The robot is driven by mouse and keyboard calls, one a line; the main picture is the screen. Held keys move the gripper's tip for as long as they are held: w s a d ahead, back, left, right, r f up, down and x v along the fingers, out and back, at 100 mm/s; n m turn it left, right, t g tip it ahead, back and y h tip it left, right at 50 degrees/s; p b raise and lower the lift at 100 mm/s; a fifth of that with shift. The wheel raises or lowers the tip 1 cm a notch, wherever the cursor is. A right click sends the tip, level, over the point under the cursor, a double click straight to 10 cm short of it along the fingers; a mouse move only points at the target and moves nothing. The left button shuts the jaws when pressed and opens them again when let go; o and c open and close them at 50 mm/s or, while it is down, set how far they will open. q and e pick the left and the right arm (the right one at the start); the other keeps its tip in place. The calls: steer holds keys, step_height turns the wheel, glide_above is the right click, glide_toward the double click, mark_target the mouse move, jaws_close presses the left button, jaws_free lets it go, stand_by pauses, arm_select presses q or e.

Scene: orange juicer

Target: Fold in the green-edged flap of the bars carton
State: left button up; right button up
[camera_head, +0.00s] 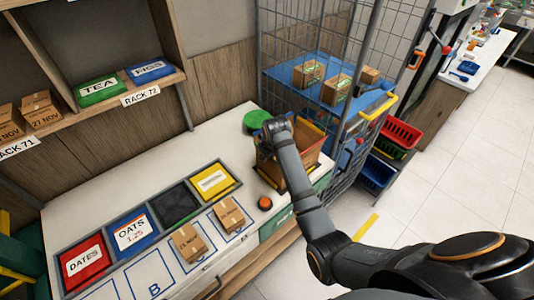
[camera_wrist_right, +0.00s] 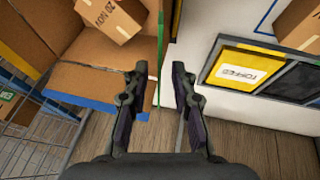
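The open brown carton (camera_head: 308,156) stands at the right end of the white counter, partly hidden by my right arm. In the right wrist view the carton (camera_wrist_right: 80,50) lies at the left, with a small labelled box (camera_wrist_right: 112,15) inside. A flap with a thin green edge (camera_wrist_right: 159,50) shows almost edge-on at the carton's right side. A blue-edged flap (camera_wrist_right: 95,85) is folded outward nearer the camera. My right gripper (camera_wrist_right: 160,75) is open, its fingers apart on either side of the green edge's line; contact cannot be told. My left gripper is not in view.
A wire cage (camera_head: 310,45) with boxes on a blue shelf stands behind the carton. A green round object (camera_head: 256,119) and an orange-red button (camera_head: 265,203) are near it. Lidded bins, including a yellow one (camera_head: 226,187), and small boxes (camera_head: 188,242) fill the counter to the left.

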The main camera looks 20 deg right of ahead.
steer(key=x, duration=0.3)
steer(key=shift+w+f, duration=0.2)
steer(key=shift+s, duration=0.1)
steer(key=shift+c, duration=0.6)
jaws_close()
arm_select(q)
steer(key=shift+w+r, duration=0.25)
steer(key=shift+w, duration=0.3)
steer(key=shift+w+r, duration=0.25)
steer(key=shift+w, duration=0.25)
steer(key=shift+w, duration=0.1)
